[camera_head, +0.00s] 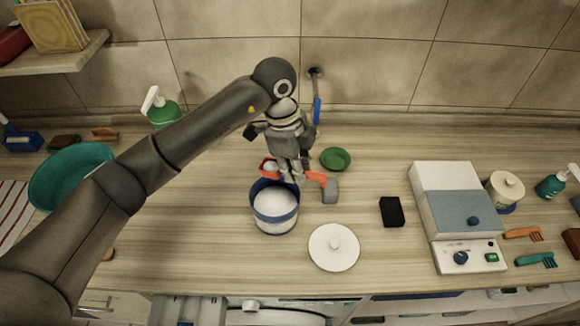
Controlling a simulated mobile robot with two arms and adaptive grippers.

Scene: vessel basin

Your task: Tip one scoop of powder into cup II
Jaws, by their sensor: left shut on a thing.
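My left gripper (290,172) points down from the arm and is shut on a red-orange scoop (316,177). The scoop's bowl (268,165) shows at the gripper's left with something whitish in it, and its handle sticks out to the right. The scoop is at the back rim of a blue-and-white tub (264,223) filled with white powder (277,203); I cannot tell its exact height above the rim. I cannot make out any cup marked II. My right gripper is not in view.
A small grey block (330,190), a green dish (336,158) and a black block (391,211) are nearby. A white-and-blue device (447,200) stands at right, a teal basin (70,165) at left.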

